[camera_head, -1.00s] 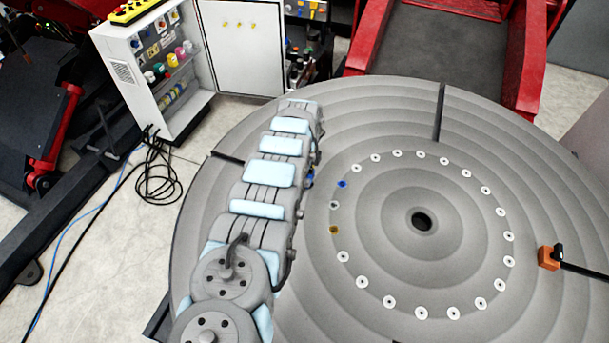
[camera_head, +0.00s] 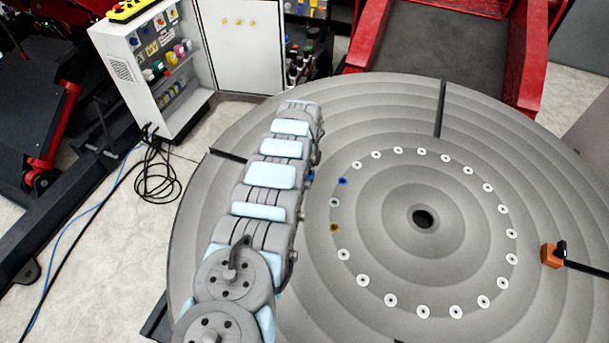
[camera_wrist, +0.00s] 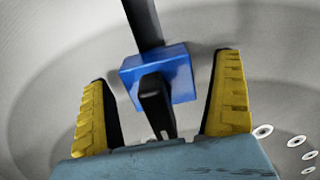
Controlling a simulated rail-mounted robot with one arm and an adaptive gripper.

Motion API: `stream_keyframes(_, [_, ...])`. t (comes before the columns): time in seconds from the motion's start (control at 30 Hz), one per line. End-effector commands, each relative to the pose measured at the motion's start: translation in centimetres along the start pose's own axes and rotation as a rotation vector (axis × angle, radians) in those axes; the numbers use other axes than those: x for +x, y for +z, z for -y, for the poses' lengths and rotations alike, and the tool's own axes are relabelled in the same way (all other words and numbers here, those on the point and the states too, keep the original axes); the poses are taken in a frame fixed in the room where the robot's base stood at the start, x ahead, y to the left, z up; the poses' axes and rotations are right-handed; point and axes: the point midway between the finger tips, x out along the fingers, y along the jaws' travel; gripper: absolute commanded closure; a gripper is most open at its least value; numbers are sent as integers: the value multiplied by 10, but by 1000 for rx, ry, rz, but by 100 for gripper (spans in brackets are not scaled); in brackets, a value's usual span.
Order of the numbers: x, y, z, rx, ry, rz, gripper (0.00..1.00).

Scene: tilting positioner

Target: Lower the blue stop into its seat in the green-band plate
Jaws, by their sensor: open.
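The blue stop, a blue block (camera_wrist: 183,72) with a black lever in front, sits at the end of a black strip (camera_wrist: 143,22) in the wrist view. My gripper (camera_wrist: 166,68) is open, with one yellow-padded finger on each side of the block and gaps showing beside it. In the head view my arm hides the gripper and nearly all of the stop; a small blue patch (camera_head: 310,177) shows at the arm's right edge. I see no green-band plate or seat in either view.
A large grey ringed disc (camera_head: 470,215) has a circle of white-rimmed holes, one blue mark (camera_head: 343,181) and one amber mark (camera_head: 334,228). An orange block (camera_head: 552,256) with a black lever sits at the right. An open white cabinet (camera_head: 120,70) stands at the back left.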

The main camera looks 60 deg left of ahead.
Motion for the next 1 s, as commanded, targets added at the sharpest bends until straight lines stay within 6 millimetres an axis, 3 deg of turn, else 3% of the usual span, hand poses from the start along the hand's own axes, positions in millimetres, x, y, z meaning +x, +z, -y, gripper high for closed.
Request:
stream_keyframes(0.5, [-1, 0, 0, 0, 1, 0, 0])
stream_keyframes(1.0, [-32, 0, -1, 0, 3, -1, 0])
